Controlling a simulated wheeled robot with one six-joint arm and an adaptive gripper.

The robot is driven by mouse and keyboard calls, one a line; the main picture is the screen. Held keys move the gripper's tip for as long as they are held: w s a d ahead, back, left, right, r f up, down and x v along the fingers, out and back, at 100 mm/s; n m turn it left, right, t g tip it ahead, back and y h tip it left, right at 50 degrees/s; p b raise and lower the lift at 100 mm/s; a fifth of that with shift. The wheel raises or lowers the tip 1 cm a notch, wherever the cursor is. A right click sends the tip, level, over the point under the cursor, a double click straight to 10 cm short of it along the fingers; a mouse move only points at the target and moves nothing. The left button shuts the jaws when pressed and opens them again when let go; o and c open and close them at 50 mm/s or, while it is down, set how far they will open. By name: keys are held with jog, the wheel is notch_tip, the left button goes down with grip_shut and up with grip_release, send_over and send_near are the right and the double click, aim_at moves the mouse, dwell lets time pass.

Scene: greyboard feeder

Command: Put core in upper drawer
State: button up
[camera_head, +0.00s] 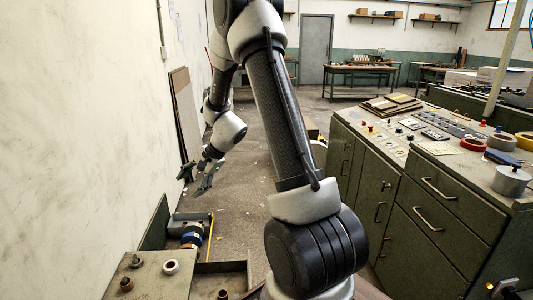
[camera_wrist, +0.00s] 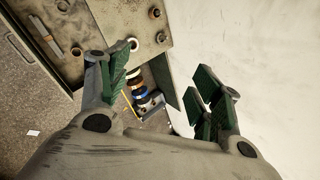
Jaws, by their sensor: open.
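Small ring-shaped cores sit on a worn metal bench top (camera_head: 150,285) at the lower left: a pale one (camera_head: 171,267) near its edge and darker ones (camera_head: 136,261). The wrist view also shows the pale core (camera_wrist: 132,44) and a dark one (camera_wrist: 154,13). An open drawer (camera_wrist: 38,28) with a handle shows at that view's upper left, holding a flat bar and small round pieces. My gripper (camera_head: 195,180) is open and empty, away from the bench; its fingers (camera_wrist: 155,85) are spread wide in the wrist view. I cannot tell which drawer is the upper one.
A control cabinet (camera_head: 350,128) with closed drawers (camera_head: 437,187) is at right. A wall (camera_head: 80,120) bounds the left. The floor (camera_head: 245,190) between is mostly clear.

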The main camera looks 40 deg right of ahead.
jog(key=s+a+r+n, duration=0.1)
jog(key=s+r+n, duration=0.3)
jog(key=s+r, duration=0.5)
jog(key=s+d+r+n+h, duration=0.3)
jog(key=s+r, duration=0.3)
jog(key=s, duration=0.6)
jog(key=s+d+r+n+h, duration=0.2)
jog(key=s+r+n, duration=0.4)
jog(key=s, duration=0.6)
jog(key=shift+d+r+h, duration=0.25)
jog(key=shift+d+h, duration=0.15)
jog(key=shift+d, duration=0.25)
